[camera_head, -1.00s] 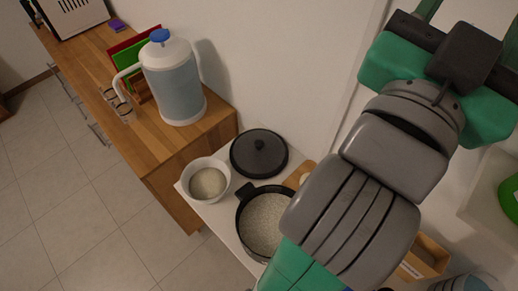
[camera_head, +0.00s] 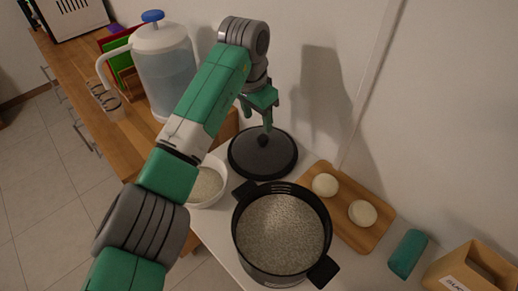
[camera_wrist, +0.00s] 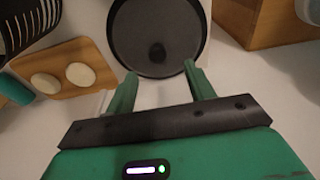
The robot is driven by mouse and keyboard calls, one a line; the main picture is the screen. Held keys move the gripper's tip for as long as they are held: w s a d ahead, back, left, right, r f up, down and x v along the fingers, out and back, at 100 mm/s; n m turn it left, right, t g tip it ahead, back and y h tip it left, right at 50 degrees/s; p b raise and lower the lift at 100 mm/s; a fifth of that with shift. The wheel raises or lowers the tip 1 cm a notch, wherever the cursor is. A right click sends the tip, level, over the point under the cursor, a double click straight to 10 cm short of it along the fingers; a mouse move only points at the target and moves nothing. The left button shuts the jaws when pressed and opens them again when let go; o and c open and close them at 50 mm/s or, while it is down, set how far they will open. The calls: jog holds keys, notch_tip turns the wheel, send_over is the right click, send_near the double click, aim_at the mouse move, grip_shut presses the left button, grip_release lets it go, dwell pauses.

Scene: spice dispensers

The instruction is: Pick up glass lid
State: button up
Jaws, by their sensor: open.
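A round dark lid (camera_head: 245,165) with a raised rim and a central knob lies flat on the white surface, behind the pot. It also shows in the wrist view (camera_wrist: 185,20), with its dark knob (camera_wrist: 157,52) facing up. My gripper (camera_head: 267,122) is pointed down above the lid, close over the knob. In the wrist view my gripper (camera_wrist: 160,69) is open, its two green fingers apart with nothing between them. The knob appears just beyond the gap between the fingertips. Whether the fingers touch the lid cannot be told.
A black pot (camera_head: 240,235) full of grains stands in front of the lid, and a white bowl (camera_head: 215,200) is at its left. A wooden board (camera_head: 340,205) with two pale round pieces lies right. A large water jug (camera_head: 165,75) stands on the wooden counter. The wall is close behind.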

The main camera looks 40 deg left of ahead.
aim_at(262, 138)
jog(key=f, duration=0.2)
jog(key=w+f, duration=0.1)
jog(key=f, duration=0.4)
jog(key=shift+w+d+f, duration=0.15)
jog(key=shift+d+f, duration=0.1)
jog(key=shift+f, duration=0.05)
grip_shut()
